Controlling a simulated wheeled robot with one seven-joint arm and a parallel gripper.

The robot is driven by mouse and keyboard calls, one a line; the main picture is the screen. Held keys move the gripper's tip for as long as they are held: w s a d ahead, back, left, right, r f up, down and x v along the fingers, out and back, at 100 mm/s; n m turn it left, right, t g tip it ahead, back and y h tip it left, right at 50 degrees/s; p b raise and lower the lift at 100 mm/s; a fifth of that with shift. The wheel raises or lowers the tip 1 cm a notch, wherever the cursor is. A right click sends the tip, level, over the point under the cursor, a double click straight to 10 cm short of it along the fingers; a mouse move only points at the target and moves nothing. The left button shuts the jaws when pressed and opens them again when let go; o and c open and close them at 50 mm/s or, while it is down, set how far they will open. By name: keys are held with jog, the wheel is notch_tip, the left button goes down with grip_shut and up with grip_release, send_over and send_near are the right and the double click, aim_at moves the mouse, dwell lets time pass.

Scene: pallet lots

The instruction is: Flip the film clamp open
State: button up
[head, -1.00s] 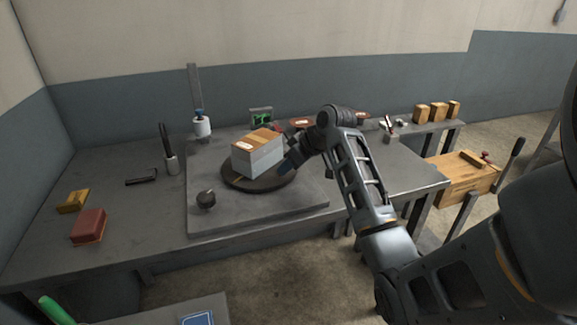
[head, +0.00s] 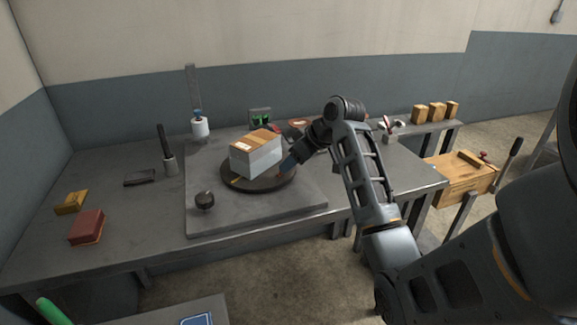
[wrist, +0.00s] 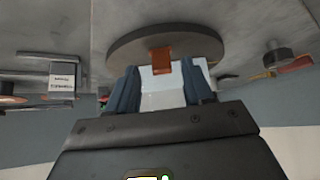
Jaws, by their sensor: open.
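A pale grey box with a brown top (head: 257,152) sits on the dark round turntable (head: 283,184). In the wrist view, which is upside down, an orange tab (wrist: 161,62) stands at the turntable rim (wrist: 125,45), in front of the pale box (wrist: 160,98). It looks like the film clamp, but its hinge and position are unclear. My gripper (head: 288,165) is at the turntable's right side. In the wrist view its two blue fingers (wrist: 165,75) are open, apart on either side of the tab's line, with no visible grip on it. A small yellow mark (head: 234,181) shows on the turntable's front left.
A dark knob (head: 205,200) stands on the base plate (head: 255,218). A white roll (head: 200,127) is by the mast behind. A red block (head: 87,226) and a yellow block (head: 71,202) lie at left. The bench front is mostly clear.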

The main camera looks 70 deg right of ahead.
jog(key=shift+v, duration=2.4)
